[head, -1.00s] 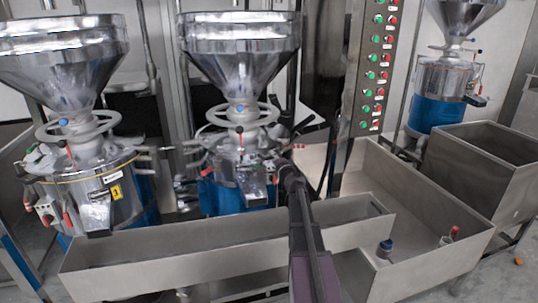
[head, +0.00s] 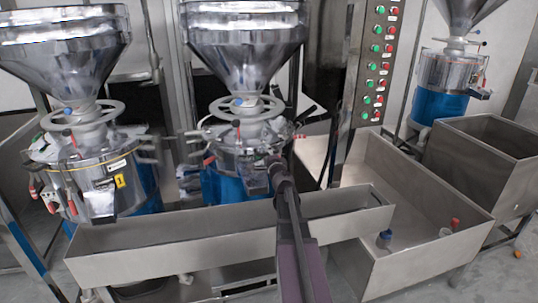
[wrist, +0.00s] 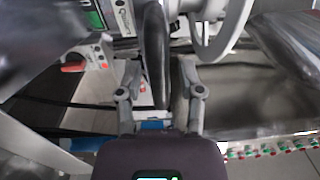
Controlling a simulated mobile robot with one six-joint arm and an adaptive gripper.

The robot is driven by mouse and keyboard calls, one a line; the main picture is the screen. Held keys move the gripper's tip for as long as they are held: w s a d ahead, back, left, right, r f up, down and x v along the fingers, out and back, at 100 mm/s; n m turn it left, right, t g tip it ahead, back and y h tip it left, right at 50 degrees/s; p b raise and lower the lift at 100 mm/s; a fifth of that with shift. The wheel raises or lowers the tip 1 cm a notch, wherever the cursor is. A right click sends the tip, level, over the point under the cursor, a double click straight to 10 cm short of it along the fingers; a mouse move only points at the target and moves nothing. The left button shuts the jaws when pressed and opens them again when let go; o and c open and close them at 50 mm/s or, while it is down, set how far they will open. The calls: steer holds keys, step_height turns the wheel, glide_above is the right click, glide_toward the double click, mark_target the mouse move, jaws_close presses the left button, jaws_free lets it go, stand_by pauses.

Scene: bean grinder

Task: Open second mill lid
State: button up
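The second mill is the middle one in the head view, with a steel drum (head: 236,163), a blue lower body (head: 228,190) and a funnel hopper above. A small metal chute cover (head: 256,180) shows at its front, partly behind my arm; I cannot tell if it is fully shut. My gripper (head: 274,160) is at the right front of this drum. In the wrist view my gripper (wrist: 159,72) has its fingers apart. A dark curved bar (wrist: 154,55) lies between them in the picture; I cannot tell whether either finger touches it.
The first mill (head: 95,175), with a yellow label, stands at left, and the third (head: 443,85) at far right. A long steel trough (head: 180,238) runs in front below my arm. A button panel (head: 375,60) stands right of the second mill. A wide steel bin (head: 400,285) is at right.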

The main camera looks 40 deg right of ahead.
steer(key=shift+s+d, duration=0.1)
steer(key=shift+d, duration=0.05)
steer(key=shift+s+d, duration=0.1)
steer(key=shift+s, duration=0.35)
steer(key=s+n+t+y, duration=0.1)
steer(key=s+n+y, duration=0.3)
steer(key=s, duration=0.9)
steer(key=y, duration=0.3)
steer(key=shift+f+n+b, duration=0.3)
steer(key=shift+f+b, duration=0.05)
steer(key=shift+f, duration=0.05)
steer(key=w, duration=1.3)
steer(key=shift+w+a+r+p, duration=0.2)
steer(key=shift+w+r+p, duration=0.1)
steer(key=shift+w+r, duration=0.1)
